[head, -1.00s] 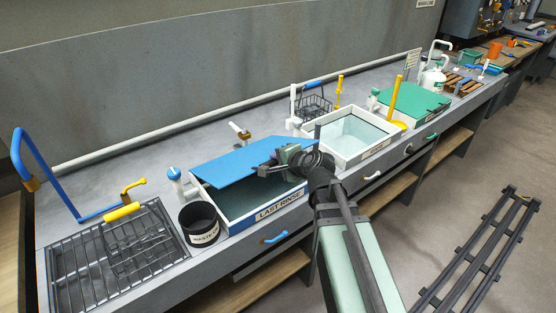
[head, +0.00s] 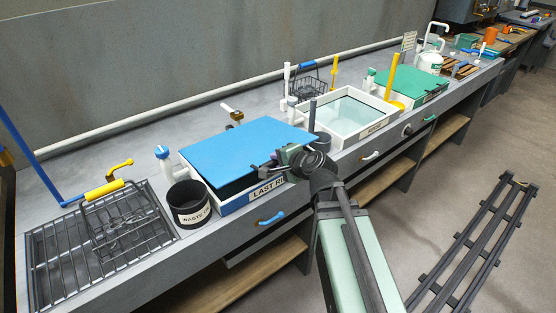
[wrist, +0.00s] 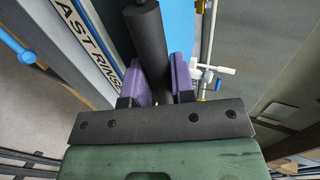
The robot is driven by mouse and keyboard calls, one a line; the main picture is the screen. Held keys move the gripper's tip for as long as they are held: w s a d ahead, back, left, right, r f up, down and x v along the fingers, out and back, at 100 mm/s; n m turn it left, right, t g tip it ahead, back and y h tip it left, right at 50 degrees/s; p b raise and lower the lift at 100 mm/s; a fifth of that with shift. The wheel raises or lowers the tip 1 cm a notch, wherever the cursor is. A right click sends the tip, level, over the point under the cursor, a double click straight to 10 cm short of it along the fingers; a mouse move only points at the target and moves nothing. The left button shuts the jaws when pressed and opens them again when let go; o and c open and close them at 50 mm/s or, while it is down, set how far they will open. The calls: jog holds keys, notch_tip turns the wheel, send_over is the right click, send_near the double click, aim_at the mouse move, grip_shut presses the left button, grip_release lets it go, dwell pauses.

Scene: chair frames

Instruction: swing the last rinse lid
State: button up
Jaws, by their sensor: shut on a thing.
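The last rinse tub (head: 233,203) is a white box with a "LAST RINSE" label on its front, partly hidden by my gripper. Its blue lid (head: 240,147) lies over the tub at a low tilt, with a dark gap under its front edge. My gripper (head: 268,163) is at the lid's front right edge. In the wrist view, the purple fingers of my gripper (wrist: 159,82) are shut on a dark round bar (wrist: 147,35), the lid's handle, beside the blue lid (wrist: 178,22). The handle is hard to make out in the head view.
A black waste bin (head: 190,204) stands close left of the tub, with a wire rack (head: 75,255) beyond it. A white tap with a blue top (head: 162,155) is behind. An open white basin (head: 345,110) and a green-lidded tub (head: 405,88) are to the right.

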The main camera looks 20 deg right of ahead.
aim_at(274, 175)
jog(key=f+b, duration=0.6)
jog(key=shift+s+d, duration=0.15)
jog(key=shift+s, duration=0.2)
jog(key=o, duration=1)
jog(key=shift+r, duration=0.3)
jog(key=shift+c, duration=0.2)
